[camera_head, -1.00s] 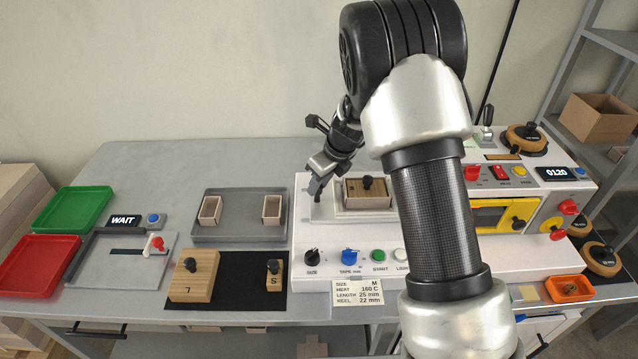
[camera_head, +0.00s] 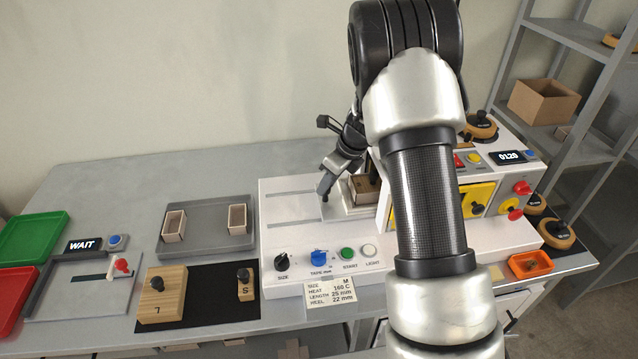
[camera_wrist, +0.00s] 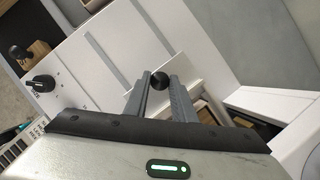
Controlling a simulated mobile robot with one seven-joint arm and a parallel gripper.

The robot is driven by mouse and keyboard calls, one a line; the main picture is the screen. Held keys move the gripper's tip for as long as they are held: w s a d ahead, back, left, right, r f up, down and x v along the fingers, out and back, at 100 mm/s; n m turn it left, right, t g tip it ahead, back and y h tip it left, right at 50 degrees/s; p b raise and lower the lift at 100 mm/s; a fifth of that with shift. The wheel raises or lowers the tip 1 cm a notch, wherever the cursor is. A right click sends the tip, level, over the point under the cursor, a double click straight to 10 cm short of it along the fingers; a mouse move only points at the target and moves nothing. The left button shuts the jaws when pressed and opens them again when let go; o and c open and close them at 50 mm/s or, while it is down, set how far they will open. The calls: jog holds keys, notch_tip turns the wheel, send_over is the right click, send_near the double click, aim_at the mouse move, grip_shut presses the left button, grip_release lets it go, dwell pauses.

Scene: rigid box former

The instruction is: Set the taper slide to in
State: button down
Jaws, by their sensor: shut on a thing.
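My gripper (camera_head: 325,193) is shut on the black knob at the left end of the white slide (camera_head: 338,209) on the machine. In the wrist view the knob (camera_wrist: 159,79) sits between my fingertips (camera_wrist: 160,86). The slide carries a wooden box form (camera_head: 364,189), partly hidden by my arm, and stands close to the unit with the yellow panel (camera_head: 478,202). Two groove lines (camera_head: 290,193) show on the white bed to the left of the slide. I see no readable label on the slide.
A grey tray (camera_head: 208,247) with two small boxes stands to the left. My arm hides part of the yellow-panel unit.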

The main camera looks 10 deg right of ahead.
jog(key=c, duration=1.5)
grip_release()
jog(key=shift+r, duration=0.1)
jog(key=p+v, duration=0.1)
jog(key=v, duration=1.6)
jog(key=shift+r+p, duration=0.1)
jog(key=shift+p, duration=0.2)
